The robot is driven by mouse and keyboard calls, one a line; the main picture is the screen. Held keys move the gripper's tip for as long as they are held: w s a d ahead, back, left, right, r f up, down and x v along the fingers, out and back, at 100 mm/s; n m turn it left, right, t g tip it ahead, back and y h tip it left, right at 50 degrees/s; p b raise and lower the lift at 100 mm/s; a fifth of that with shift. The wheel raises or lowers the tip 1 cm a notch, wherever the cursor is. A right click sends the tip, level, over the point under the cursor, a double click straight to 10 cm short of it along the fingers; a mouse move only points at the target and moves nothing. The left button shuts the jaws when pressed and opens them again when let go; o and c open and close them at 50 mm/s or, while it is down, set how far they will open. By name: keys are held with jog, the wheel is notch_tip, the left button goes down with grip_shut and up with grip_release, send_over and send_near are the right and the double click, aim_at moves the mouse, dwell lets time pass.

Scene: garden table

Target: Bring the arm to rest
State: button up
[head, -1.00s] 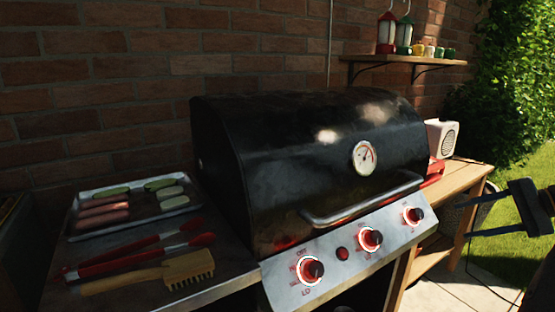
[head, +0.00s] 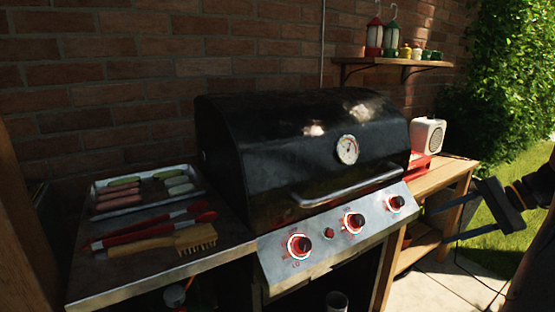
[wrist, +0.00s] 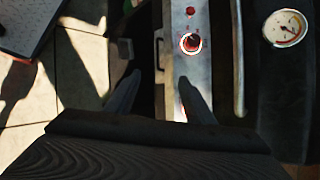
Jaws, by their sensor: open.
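My gripper (head: 437,226) is at the right edge of the head view, in front of the wooden side table. Its two fingers are spread and nothing is between them. In the wrist view my gripper (wrist: 158,80) shows both fingers apart, with the grill's front panel and a knob beyond them. The black grill (head: 300,150) has its lid closed, and the fingers look clear of it. Part of my arm is cut off by the right edge of the head view.
A tray of food (head: 197,185), red tongs (head: 130,236) and a brush (head: 197,238) lie on the left shelf. A white speaker-like box (head: 428,135) stands right of the grill. Paving (head: 425,285) is open at lower right.

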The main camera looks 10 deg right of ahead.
jog(key=s+a+n+g+h+p, duration=0.2)
jog(key=s+a+n, duration=0.2)
jog(key=a, duration=0.7)
jog(key=s+a+n+g+h+p, duration=0.2)
jog(key=s+a+n+h, duration=0.1)
jog(key=a, duration=0.7)
jog(key=s+a+n+g+h+p, duration=0.1)
jog(key=s+a+n, duration=0.4)
jog(key=a, duration=0.6)
jog(key=shift+s+a+n+g+h+p, duration=0.2)
jog(key=shift+a+n+g+h+p, duration=0.2)
jog(key=shift+n+h+p, duration=0.55)
jog(key=shift+r+m+h, duration=0.1)
jog(key=shift+m+h, duration=0.15)
jog(key=shift+m, duration=0.1)
